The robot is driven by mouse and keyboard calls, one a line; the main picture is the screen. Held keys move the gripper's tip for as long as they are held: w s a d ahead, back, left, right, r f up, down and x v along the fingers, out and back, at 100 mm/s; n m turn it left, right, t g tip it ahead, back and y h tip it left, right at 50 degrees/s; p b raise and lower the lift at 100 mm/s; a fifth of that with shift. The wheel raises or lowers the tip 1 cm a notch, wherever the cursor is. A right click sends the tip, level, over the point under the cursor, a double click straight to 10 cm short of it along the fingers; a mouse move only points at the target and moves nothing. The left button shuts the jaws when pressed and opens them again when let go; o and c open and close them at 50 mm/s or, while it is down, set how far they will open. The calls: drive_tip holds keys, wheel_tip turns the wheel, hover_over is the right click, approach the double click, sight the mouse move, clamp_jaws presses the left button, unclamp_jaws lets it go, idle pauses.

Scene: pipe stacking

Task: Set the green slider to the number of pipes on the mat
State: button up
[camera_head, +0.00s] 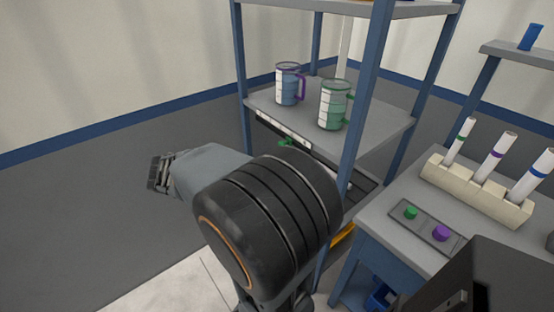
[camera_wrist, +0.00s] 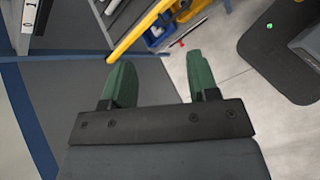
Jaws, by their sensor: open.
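The green slider (camera_head: 287,143) is a small green handle at the front edge of the rack's middle shelf, below a white scale strip (camera_head: 284,130). A strip end marked 0 and 1 (camera_wrist: 33,16) shows at the top left of the wrist view; no slider shows there. Lower in the rack, a dark surface (camera_head: 365,184), possibly the mat, is mostly hidden by my arm and a post. Pale pipe-like pieces (camera_wrist: 113,8) show at the wrist view's top edge; I cannot count them. My gripper (camera_head: 158,173) is open and empty, left of the rack; its green fingers (camera_wrist: 154,78) are apart.
Two measuring mugs, purple-handled (camera_head: 288,84) and green-handled (camera_head: 334,104), stand on the middle shelf. A table at right holds a beige rack (camera_head: 475,190) with three tubes and a panel with green (camera_head: 411,212) and purple (camera_head: 441,233) knobs. Floor left of the rack is clear.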

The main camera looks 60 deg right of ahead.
drive_tip(key=w+d+f+n+g+h+b, duration=0.2)
drive_tip(key=w+d+n+g+h+b, duration=0.15)
drive_tip(key=d+n+h+b, duration=0.6)
drive_tip(key=s+d+m+p, duration=0.1)
drive_tip(key=d, duration=0.4)
drive_tip(key=s+d+m+y+p, duration=0.1)
drive_tip(key=d, duration=0.4)
drive_tip(key=s+d+m+p, duration=0.1)
drive_tip(key=d, duration=0.3)
drive_tip(key=shift+s+d+t+y, duration=0.35)
drive_tip(key=shift+d, duration=0.05)
drive_tip(key=shift+c, duration=0.4)
clamp_jaws()
drive_tip(key=shift+w, duration=0.1)
